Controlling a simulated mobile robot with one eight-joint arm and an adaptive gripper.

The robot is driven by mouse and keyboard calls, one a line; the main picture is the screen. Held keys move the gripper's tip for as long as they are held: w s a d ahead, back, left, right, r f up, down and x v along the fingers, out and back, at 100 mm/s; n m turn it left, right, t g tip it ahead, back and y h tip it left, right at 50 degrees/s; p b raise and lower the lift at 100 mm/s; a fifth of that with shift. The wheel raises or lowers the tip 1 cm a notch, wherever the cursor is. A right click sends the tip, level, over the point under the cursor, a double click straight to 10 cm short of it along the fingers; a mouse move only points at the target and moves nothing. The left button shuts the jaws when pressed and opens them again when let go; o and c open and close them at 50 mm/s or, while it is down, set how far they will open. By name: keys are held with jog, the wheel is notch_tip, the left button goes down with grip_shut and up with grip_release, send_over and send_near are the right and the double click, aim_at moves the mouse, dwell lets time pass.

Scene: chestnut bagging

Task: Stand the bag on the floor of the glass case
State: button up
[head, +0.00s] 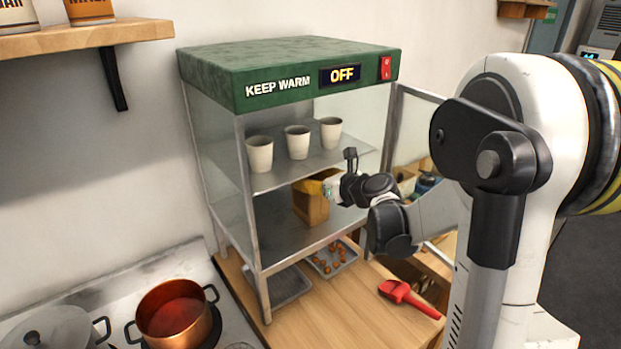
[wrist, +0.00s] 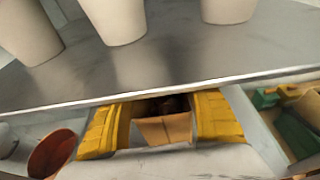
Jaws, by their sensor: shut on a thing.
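The glass case (head: 290,75) has a green top marked KEEP WARM, and its display reads OFF. A brown paper bag (head: 311,208) is upright inside the case, below the middle shelf and over the case floor (head: 275,238). I cannot tell whether its base touches the floor. My gripper (head: 322,187) reaches in from the right and is shut on the bag near its top. In the wrist view, the yellow fingers of my gripper (wrist: 160,120) sit either side of the bag (wrist: 165,130). Dark contents, probably chestnuts, show in its open mouth.
Several white cups stand on the middle shelf (head: 275,178), close above my gripper. The glass door (head: 415,125) hangs open at the right. A copper pot (head: 173,310) stands at left.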

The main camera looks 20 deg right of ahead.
jog(key=o, duration=1.4)
jog(key=shift+s+d+r, duration=0.1)
jog(key=shift+s+r, duration=0.1)
jog(key=shift+s, duration=0.05)
jog(key=p+v, duration=0.2)
jog(key=v, duration=0.9)
jog(key=s+a+f+n+g, duration=0.1)
jog(key=s+a+n+g, duration=0.2)
jog(key=s+a+n, duration=0.35)
jog(key=s+a+f+n+g, duration=0.2)
jog(key=s+a+n, duration=0.2)
jog(key=a+n, duration=0.6)
jog(key=s+f+n+g+h, duration=0.1)
jog(key=s+n+g+h, duration=0.1)
jog(key=s+n, duration=0.7)
jog(key=shift+s+d+n+h, duration=0.15)
jog(key=shift+d+n+h, duration=0.25)
jog(key=shift+n, duration=3.65)
